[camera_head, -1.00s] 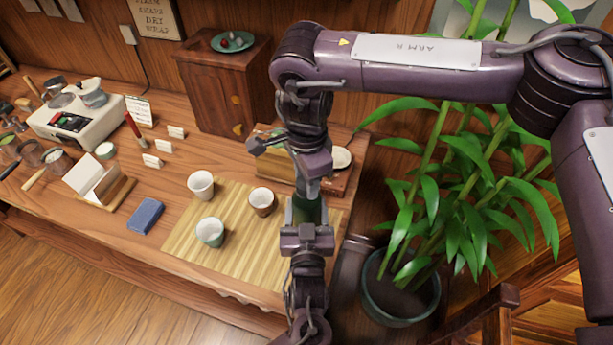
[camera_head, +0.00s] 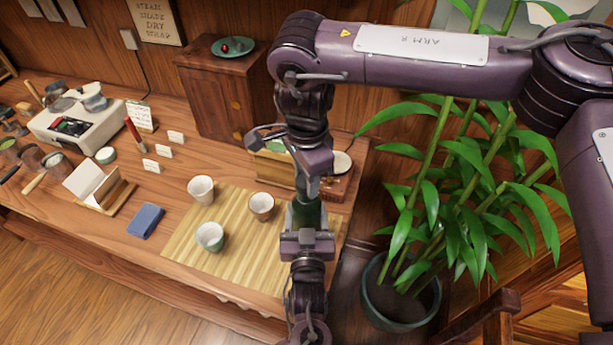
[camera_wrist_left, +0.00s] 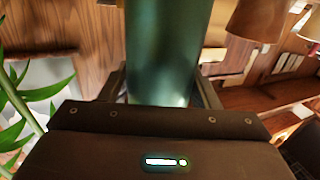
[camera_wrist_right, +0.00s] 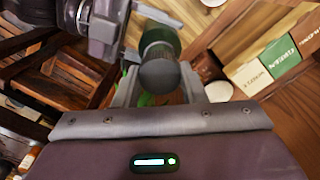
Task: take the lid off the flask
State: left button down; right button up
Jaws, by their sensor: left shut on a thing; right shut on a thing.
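The dark green flask (camera_head: 309,214) stands upright over the right part of the bamboo mat. My left gripper (camera_head: 307,238), coming in from below, is shut on its body; in the left wrist view the green body (camera_wrist_left: 162,50) fills the space between the fingers. My right gripper (camera_head: 308,188) is above it, shut on the lid. The lid (camera_wrist_right: 163,76) is a dark grey round cap between the fingers in the right wrist view, with the green body just behind it. I cannot tell whether lid and flask are apart. The head view mostly hides the lid.
Three cups stand on the mat (camera_head: 180,246): a white one (camera_head: 201,189), a brown one (camera_head: 261,206) and a pale green one (camera_head: 210,237). A blue cloth (camera_head: 146,220) lies left of them. A potted plant (camera_head: 400,290) stands to the right. A box (camera_head: 272,170) lies behind the flask.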

jog(key=shift+r, duration=0.1)
jog(key=shift+r, duration=1.9)
pick_arm(q)
jog(key=shift+c, duration=2.1)
grip_release()
